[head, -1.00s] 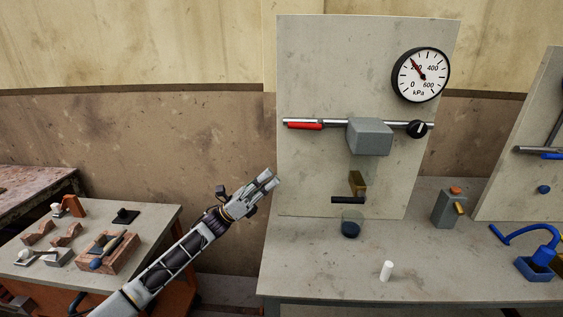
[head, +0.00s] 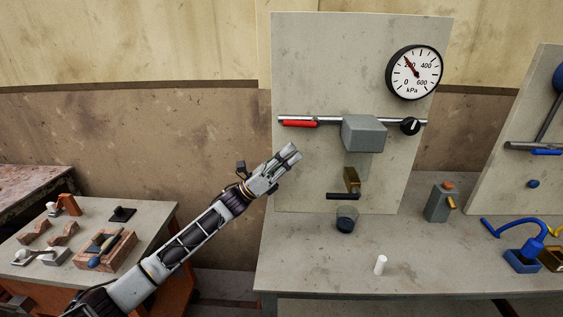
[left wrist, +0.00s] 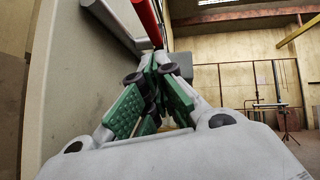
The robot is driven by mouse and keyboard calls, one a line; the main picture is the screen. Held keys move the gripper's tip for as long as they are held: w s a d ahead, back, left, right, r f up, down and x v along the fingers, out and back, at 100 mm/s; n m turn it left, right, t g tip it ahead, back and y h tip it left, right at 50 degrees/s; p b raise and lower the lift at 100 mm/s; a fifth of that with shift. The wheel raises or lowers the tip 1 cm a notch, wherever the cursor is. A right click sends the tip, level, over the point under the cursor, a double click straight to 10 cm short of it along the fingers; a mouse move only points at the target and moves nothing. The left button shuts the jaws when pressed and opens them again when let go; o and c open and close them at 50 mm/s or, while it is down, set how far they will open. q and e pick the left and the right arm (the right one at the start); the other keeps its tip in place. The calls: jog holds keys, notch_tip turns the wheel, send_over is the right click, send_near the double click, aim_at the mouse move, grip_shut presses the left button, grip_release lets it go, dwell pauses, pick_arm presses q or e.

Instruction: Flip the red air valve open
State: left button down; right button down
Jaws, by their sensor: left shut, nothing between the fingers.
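The red air valve (head: 300,124) is a red lever lying along the left end of a horizontal metal pipe (head: 330,119) on the upright panel. In the left wrist view the red lever (left wrist: 148,20) shows at the top, just beyond my fingers. My left gripper (head: 292,153) is shut and empty, below the red lever and close to the panel's left edge. Its green finger pads (left wrist: 150,95) come together in the left wrist view. My right gripper is not in view.
The panel (head: 300,60) carries a round gauge (head: 414,73), a grey box (head: 364,134), a black knob (head: 410,126) and a brass part (head: 351,180). A dark cup (head: 346,220) and a white cylinder (head: 380,265) stand on the bench (head: 310,260). A side table (head: 150,220) holds several small parts.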

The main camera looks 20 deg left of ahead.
aim_at(300, 124)
pick_arm(q)
jog(key=shift+w+r+p, duration=0.15)
jog(key=shift+w+r, duration=0.05)
jog(key=shift+r, duration=0.75)
jog(key=shift+w+r+p, duration=0.15)
jog(key=shift+w+r, duration=0.05)
jog(key=shift+r, duration=0.75)
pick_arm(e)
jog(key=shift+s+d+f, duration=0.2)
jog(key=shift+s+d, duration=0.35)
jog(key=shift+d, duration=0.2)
pick_arm(q)
jog(key=shift+a+r, duration=0.1)
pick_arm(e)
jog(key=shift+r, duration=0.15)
pick_arm(q)
jog(key=shift+a+r+g+y+p, duration=0.2)
jog(key=shift+g+y+p, duration=0.1)
jog(key=shift+p, duration=0.1)
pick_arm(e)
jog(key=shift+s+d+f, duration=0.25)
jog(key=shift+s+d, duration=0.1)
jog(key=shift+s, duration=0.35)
